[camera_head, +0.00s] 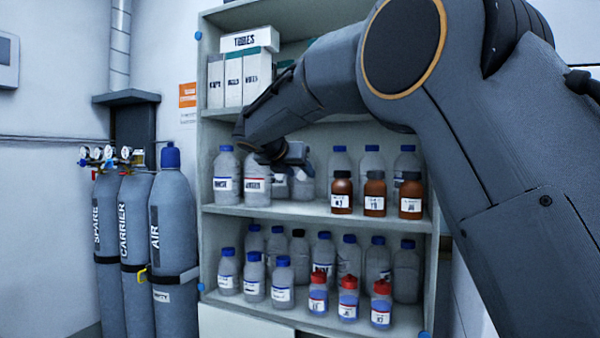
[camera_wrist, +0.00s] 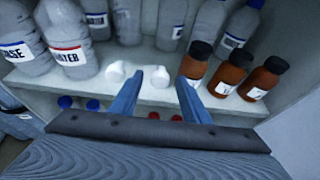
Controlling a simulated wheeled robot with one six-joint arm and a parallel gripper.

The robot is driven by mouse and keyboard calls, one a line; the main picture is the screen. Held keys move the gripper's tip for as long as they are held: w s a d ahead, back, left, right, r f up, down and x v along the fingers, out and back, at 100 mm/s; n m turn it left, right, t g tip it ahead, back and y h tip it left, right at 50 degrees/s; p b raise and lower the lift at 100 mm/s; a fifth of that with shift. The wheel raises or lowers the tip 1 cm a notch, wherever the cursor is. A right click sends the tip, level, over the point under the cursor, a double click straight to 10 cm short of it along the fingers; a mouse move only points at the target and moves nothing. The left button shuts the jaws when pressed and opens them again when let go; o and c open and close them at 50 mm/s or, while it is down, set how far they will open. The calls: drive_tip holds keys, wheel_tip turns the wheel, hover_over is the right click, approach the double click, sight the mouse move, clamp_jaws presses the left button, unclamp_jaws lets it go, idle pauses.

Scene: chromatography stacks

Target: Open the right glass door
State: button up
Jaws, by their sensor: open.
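The glass doors cover a shelf cabinet (camera_head: 318,215); their panes are so clear that I cannot make out their edges. In the wrist view a white knob (camera_wrist: 158,76) lies between my gripper's fingertips, and another white knob (camera_wrist: 117,71) lies just left of the left finger. They look like door handles, though I cannot tell for sure. My gripper (camera_wrist: 158,88) is open, its two blue fingers apart on either side of the first knob; contact cannot be judged. In the head view my gripper (camera_head: 292,157) is at the middle shelf, partly hidden by my arm.
Clear bottles (camera_head: 227,176) and brown bottles (camera_head: 375,194) stand on the middle shelf, with several blue- and red-capped bottles (camera_head: 348,300) below. White boxes (camera_head: 233,78) are above. Gas cylinders (camera_head: 172,235) stand left of the cabinet. My arm hides the cabinet's upper right.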

drive_tip(key=shift+w+d+f, duration=0.2)
drive_tip(key=shift+w, duration=0.25)
drive_tip(key=shift+c, duration=0.2)
clamp_jaws()
drive_tip(key=shift+s, duration=0.1)
